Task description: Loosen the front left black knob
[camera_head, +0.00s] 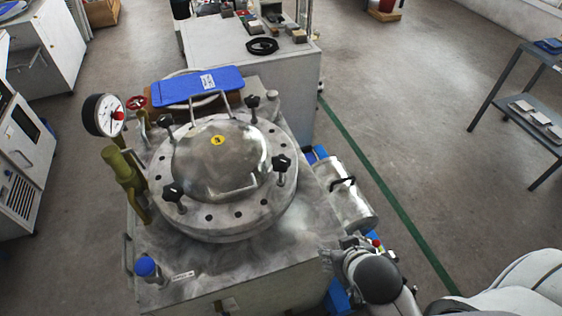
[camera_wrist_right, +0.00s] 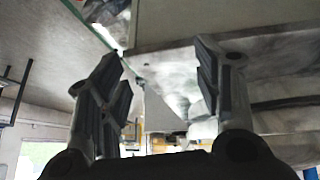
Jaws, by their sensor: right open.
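The front left black knob (camera_head: 173,193) sits on the near left rim of the round metal lid (camera_head: 215,160) in the head view. Other black knobs stand at the front right (camera_head: 281,163), back right (camera_head: 252,101) and back left (camera_head: 166,120) of the lid. My right gripper (camera_head: 340,252) is beside the right edge of the machine's top, well to the right of the front left knob. In the right wrist view my right gripper (camera_wrist_right: 165,85) has its fingers apart with nothing between them. No knob can be made out there. My left gripper is in neither view.
A pressure gauge (camera_head: 103,115) and an olive valve (camera_head: 123,170) stand left of the lid. A blue pad (camera_head: 198,87) lies behind it. A blue-capped fitting (camera_head: 147,268) is at the front left corner. A metal cylinder (camera_head: 345,198) juts out on the right.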

